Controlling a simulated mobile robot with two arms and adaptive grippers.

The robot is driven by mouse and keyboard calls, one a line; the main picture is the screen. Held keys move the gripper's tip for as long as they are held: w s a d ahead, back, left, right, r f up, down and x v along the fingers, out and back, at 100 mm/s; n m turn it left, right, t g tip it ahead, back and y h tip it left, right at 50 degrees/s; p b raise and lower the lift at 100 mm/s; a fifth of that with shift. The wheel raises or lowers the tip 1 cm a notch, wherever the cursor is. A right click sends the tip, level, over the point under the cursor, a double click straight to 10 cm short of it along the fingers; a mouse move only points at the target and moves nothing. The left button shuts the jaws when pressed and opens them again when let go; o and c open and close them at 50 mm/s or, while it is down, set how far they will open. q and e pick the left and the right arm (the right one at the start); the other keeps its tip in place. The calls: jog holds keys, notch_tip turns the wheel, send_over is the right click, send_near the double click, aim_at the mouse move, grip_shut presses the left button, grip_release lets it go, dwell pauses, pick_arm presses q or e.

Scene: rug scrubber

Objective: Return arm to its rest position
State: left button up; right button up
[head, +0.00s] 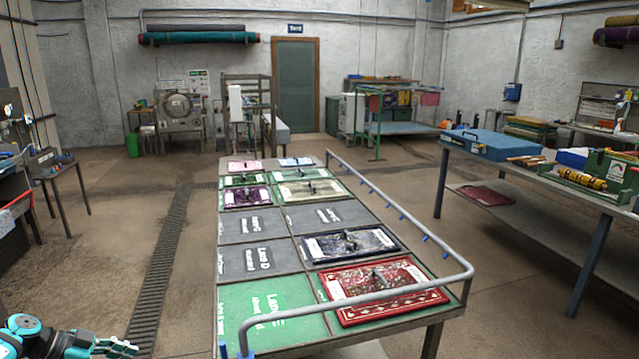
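My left arm comes in at the bottom left corner, teal and dark. Its gripper (112,347) is low beside the near left end of the long table (440,310), apart from it, over the floor. The gripper is partly cut off by the lower edge, and its fingers are too small to judge. Nothing can be made out in it. My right arm and gripper are not in view.
The table has marked lanes with a red patterned rug (400,290), a dark-bordered rug (320,248) and several smaller rugs behind. A grey rail (400,210) runs along its right side and near end. A workbench (560,180) stands right. Floor left of the table is clear.

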pick_arm(q)
jog(key=w+d+f+n+t, duration=0.15)
jog(key=d+f+t, duration=0.25)
jog(key=d+f, duration=0.75)
jog(key=s+d+f+n+t+y, duration=0.15)
jog(key=s+f, duration=0.25)
jog(key=f, duration=0.4)
jog(key=s+d+f+n+t+y, duration=0.15)
jog(key=s+f, duration=0.25)
jog(key=f, duration=0.4)
jog(key=s+d+f+n+g+y, duration=0.1)
jog(key=s+f+n+g+y, duration=0.1)
jog(key=s+f, duration=0.65)
jog(key=s+f+n+g+y, duration=0.25)
jog(key=s+f, duration=0.35)
jog(key=s, duration=0.5)
jog(key=s+d+f+g, duration=0.1)
jog(key=s+f+g, duration=0.1)
jog(key=s, duration=0.6)
jog(key=s+d+f+n+g, duration=0.1)
jog(key=s+d+f+g, duration=0.1)
jog(key=s, duration=0.7)
jog(key=s+d+f+g+y, duration=0.1)
jog(key=s+d+f+g, duration=0.1)
jog(key=s, duration=0.6)
jog(key=shift+s+d, duration=0.25)
jog(key=shift+s, duration=0.1)
jog(key=shift+f, duration=0.1)
